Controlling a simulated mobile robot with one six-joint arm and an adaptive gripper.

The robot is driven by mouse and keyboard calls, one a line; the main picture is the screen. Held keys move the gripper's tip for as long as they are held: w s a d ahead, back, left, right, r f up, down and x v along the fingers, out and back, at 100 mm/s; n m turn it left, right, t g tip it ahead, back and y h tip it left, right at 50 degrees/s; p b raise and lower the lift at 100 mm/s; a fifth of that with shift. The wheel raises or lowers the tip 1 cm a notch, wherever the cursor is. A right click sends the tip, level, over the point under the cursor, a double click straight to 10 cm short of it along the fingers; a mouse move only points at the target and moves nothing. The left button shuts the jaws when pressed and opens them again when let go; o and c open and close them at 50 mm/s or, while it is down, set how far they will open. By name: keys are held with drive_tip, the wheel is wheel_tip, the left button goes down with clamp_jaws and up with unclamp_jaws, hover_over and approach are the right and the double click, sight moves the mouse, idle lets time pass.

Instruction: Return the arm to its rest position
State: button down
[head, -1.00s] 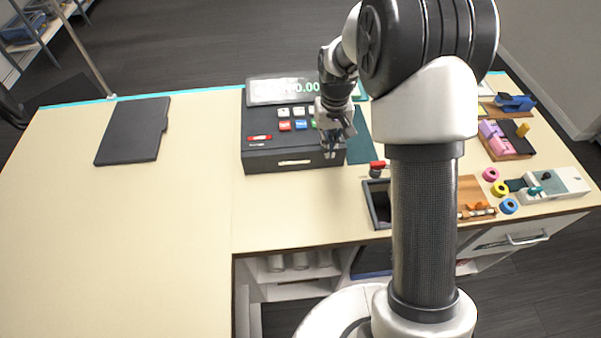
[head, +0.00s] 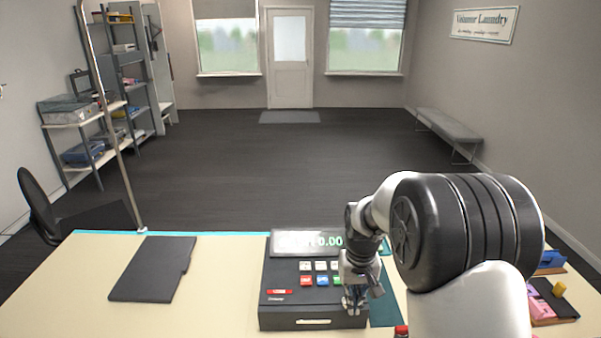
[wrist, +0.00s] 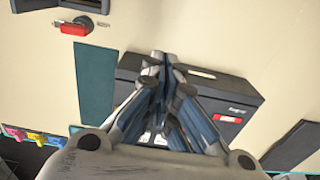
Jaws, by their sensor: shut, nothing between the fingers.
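My gripper (head: 355,303) is at the right side of the black cash register (head: 282,294) on the counter, in front of its keys in the head view. In the wrist view my gripper (wrist: 162,65) has its fingertips together and nothing between them, over the register (wrist: 215,92). I cannot tell how high it is above the register. My arm is bent and extends over the counter's right part in the head view.
The cream counter (head: 215,285) has a dark folder (head: 153,268) at left and clear room beside it. Colourful items (head: 545,300) lie at far right.

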drive_tip(key=s+r+t+b, duration=0.1)
drive_tip(key=s+r+b, duration=0.2)
drive_tip(key=s+r, duration=0.35)
drive_tip(key=s+r+t+b, duration=0.2)
drive_tip(key=s+b, duration=0.4)
drive_tip(key=s, duration=1.6)
drive_tip(key=shift+r+t, duration=0.15)
drive_tip(key=shift+t, duration=0.55)
